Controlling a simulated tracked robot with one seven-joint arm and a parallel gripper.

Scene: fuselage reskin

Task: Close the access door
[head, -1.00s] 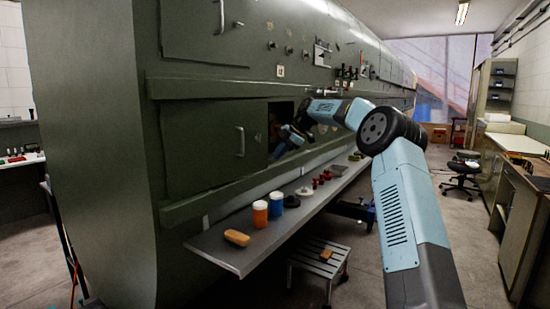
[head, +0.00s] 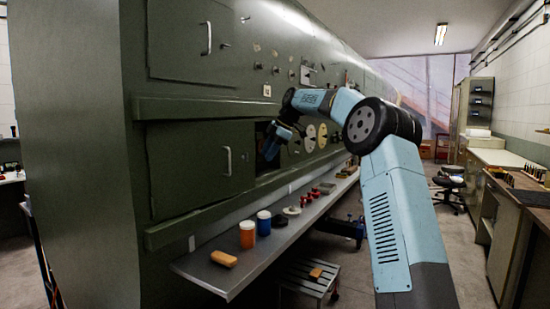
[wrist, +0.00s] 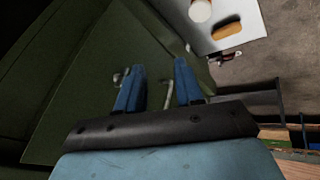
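The access door appears to be the lower dark green panel (head: 185,170) on the fuselage side, with an upright metal handle (head: 228,160) near its right edge. A dark gap (head: 263,135) shows to the right of it; how far the door stands open is hard to tell. My gripper (head: 268,154) is in front of that gap, right of the handle. In the wrist view my gripper (wrist: 158,72) has its two blue fingers apart with nothing held. A pale handle (wrist: 168,95) shows between them against a green panel (wrist: 95,90); contact is not visible.
A grey shelf (head: 215,272) runs below the door, holding an orange block (head: 223,258), an orange jar (head: 247,235), a blue jar (head: 264,223) and red items. A step stool (head: 305,284) stands underneath. An upper panel (head: 180,45) has its own handle. Floor right of the shelf is partly open.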

